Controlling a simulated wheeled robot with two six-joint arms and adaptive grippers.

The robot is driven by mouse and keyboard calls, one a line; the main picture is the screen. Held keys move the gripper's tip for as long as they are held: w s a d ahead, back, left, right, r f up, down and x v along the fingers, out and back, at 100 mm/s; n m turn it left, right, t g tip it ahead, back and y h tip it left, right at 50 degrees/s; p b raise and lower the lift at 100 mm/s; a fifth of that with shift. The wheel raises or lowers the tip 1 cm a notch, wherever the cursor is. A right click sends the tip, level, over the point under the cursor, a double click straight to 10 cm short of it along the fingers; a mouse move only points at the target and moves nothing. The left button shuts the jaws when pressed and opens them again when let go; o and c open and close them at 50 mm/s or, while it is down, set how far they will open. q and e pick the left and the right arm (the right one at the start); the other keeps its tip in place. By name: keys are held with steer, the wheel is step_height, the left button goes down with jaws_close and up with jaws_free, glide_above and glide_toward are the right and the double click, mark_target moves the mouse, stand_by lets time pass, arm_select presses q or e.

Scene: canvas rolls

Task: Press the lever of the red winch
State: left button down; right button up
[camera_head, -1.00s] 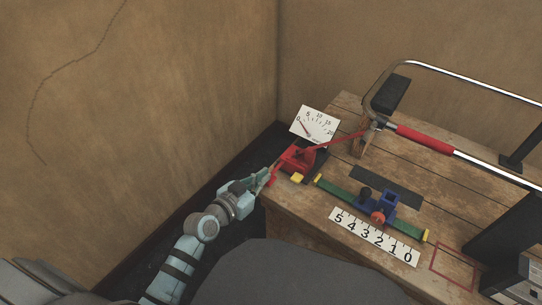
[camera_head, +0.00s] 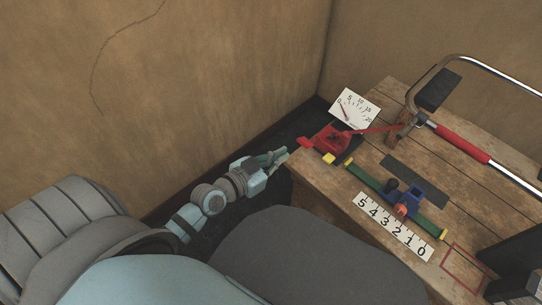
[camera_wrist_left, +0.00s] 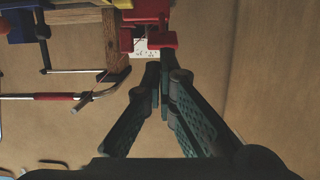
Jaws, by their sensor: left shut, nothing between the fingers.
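The red winch (camera_head: 332,138) sits on the near left corner of the wooden bench in the head view, with a taut red strap (camera_head: 375,129) running right to a wooden post. A red end piece (camera_head: 305,142), apparently its lever, sticks out toward the left edge. My left gripper (camera_head: 284,154) is shut and empty, just left of this piece and apart from it, beyond the bench edge. In the left wrist view the closed fingers (camera_wrist_left: 163,72) point at the red winch parts (camera_wrist_left: 147,14). Whether the lever is up or down is unclear. My right gripper is out of view.
A dial card (camera_head: 354,108) stands behind the winch. A green rail with a blue slider (camera_head: 425,196) and a number strip (camera_head: 392,226) lie to the right. A metal tube with a red sleeve (camera_head: 461,143) crosses the bench. The wall (camera_head: 220,80) is left.

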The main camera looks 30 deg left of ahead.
arm_select(q)
steer(key=shift+v, duration=1.75)
steer(key=shift+f, duration=0.15)
